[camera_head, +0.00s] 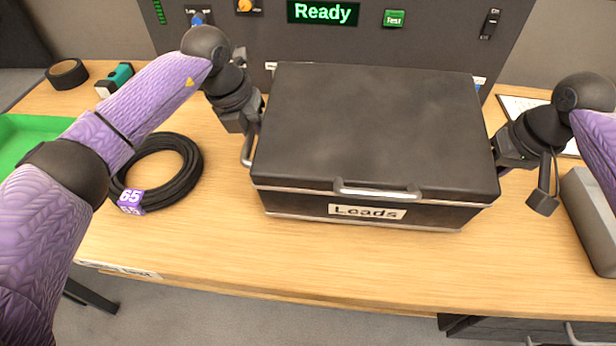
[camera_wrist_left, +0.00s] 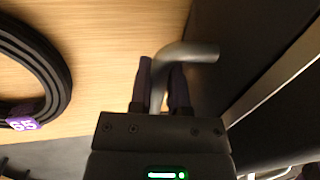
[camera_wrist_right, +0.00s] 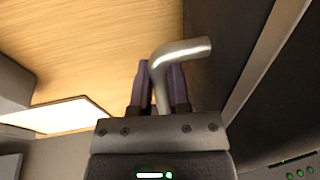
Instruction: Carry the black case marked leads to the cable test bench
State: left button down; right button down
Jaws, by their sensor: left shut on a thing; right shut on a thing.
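The black case (camera_head: 375,115) with the white "Leads" label (camera_head: 367,212) is level over the wooden test bench (camera_head: 300,260), in front of the tester panel; I cannot tell if its base touches the top. Its lid is closed. My left gripper (camera_head: 250,140) is shut on the metal handle on the case's left side; the left wrist view shows the fingers (camera_wrist_left: 160,85) around the bent bar (camera_wrist_left: 190,52). My right gripper (camera_head: 503,160) is at the case's right side; the right wrist view shows its fingers (camera_wrist_right: 158,88) shut around the other handle (camera_wrist_right: 185,50).
A coiled black cable (camera_head: 190,165) tagged 65 lies left of the case. A green tray (camera_head: 35,135), a tape roll (camera_head: 67,73) and a teal-black tool (camera_head: 115,78) are farther left. A grey box (camera_head: 590,215) and a clipboard (camera_head: 525,105) are at right. The panel (camera_head: 440,45) shows "Ready".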

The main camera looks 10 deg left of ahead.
pick_arm(q)
jog(key=shift+r, duration=0.15)
pick_arm(e)
jog(key=shift+r, duration=0.15)
pick_arm(q)
jog(key=c, duration=0.6)
grip_release()
pick_arm(e)
jog(key=c, duration=0.6)
grip_release()
pick_arm(q)
jog(key=v, duration=1.2)
pick_arm(e)
jog(key=v, duration=1.2)
